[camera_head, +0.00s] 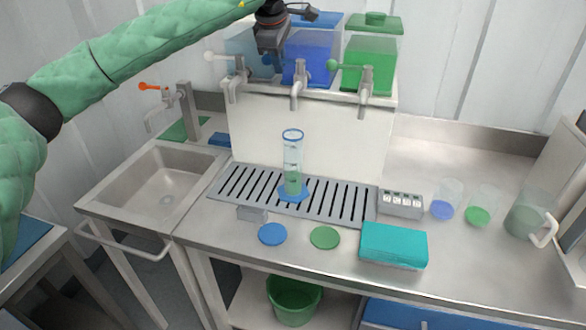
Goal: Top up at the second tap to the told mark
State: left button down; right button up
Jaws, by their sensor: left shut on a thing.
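A clear measuring cylinder (292,150) with a blue rim and blue foot stands upright on the slotted drip tray (340,203), below the second tap (297,93). Green liquid (292,183) fills its lower part; its marks are too small to read. The second tap belongs to the blue tank (310,68), the middle of three. My left gripper (273,62) reaches in from the upper left in front of the tanks. It is shut at the second tap's lever, which it hides. I cannot see whether liquid runs from the spout. My right gripper is not in view.
A small display box (401,204), beakers (447,198) and a jug (524,216) stand right. Blue and green discs (325,237) and a teal sponge (393,244) lie in front. A sink (160,185) is left.

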pick_arm(q)
jog(key=shift+f, duration=0.1)
jog(key=shift+s+f+n+b, duration=0.1)
jog(key=shift+s+n+b, duration=0.1)
jog(key=shift+n+b, duration=0.3)
jog(key=shift+s+d+r+n+y+b, duration=0.1)
jog(key=shift+s+n+y+b, duration=0.65)
jog(key=shift+n, duration=0.6)
jog(key=shift+s+d+r+n+y+b, duration=0.1)
jog(key=shift+s+n+y+b, duration=0.35)
jog(key=shift+n+b, duration=0.7)
jog(key=shift+s+d+r+n+y+b, duration=0.1)
jog(key=shift+s+n+y+b, duration=0.55)
jog(key=shift+n, duration=0.85)
jog(key=shift+a, duration=0.1)
dwell(3.3)
